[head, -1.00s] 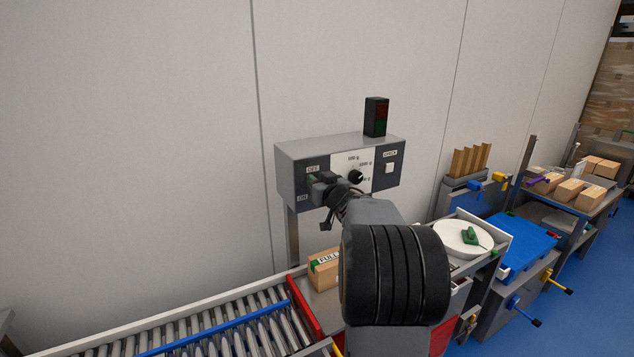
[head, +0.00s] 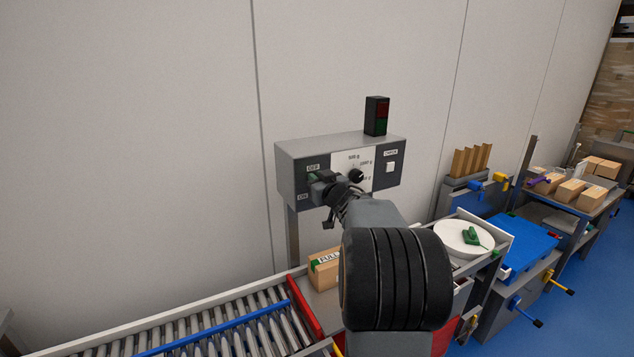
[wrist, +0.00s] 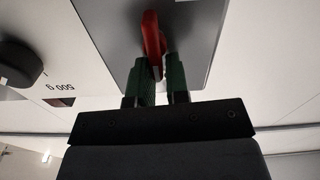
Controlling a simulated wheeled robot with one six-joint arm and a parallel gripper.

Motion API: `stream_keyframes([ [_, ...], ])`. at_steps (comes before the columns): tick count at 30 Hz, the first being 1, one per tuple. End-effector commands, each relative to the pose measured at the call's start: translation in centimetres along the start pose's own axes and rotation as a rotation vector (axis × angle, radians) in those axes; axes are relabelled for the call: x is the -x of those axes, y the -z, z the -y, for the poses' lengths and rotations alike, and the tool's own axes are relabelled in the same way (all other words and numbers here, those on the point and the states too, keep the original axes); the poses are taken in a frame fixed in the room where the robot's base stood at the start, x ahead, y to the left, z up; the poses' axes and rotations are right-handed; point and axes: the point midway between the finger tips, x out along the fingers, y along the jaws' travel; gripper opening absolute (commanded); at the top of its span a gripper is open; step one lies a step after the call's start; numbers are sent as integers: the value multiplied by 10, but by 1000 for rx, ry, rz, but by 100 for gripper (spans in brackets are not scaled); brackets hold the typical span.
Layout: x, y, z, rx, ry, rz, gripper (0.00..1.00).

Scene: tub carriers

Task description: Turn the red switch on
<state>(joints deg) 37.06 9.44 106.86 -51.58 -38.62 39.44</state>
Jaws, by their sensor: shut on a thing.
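The red switch (wrist: 152,36) is a small lever on a grey plate in the wrist view. My gripper (wrist: 158,70) has its two green fingers shut on the lever, one on each side. In the head view my gripper (head: 316,180) is at the left part of the grey control box (head: 290,160), between the OFF label above and the ON label below. The lever itself is hidden there behind my gripper, so its exact position against the labels cannot be told.
The box also carries a black dial (head: 356,174), a white button (head: 390,167) and a dark red-and-green lamp (head: 376,116) on top. Below are a roller conveyor (head: 220,330) and a carton marked FULL (head: 324,270). A white round plate (head: 455,240) lies to the right.

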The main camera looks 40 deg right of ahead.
Motion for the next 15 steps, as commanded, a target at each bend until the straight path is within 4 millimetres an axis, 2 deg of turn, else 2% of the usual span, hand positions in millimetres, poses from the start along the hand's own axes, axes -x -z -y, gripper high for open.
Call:
stream_keyframes([
  [8, 0, -5, 3, 88, 1, 5, 0],
  [15, 0, -9, 7, 269, 0, 7, 0],
])
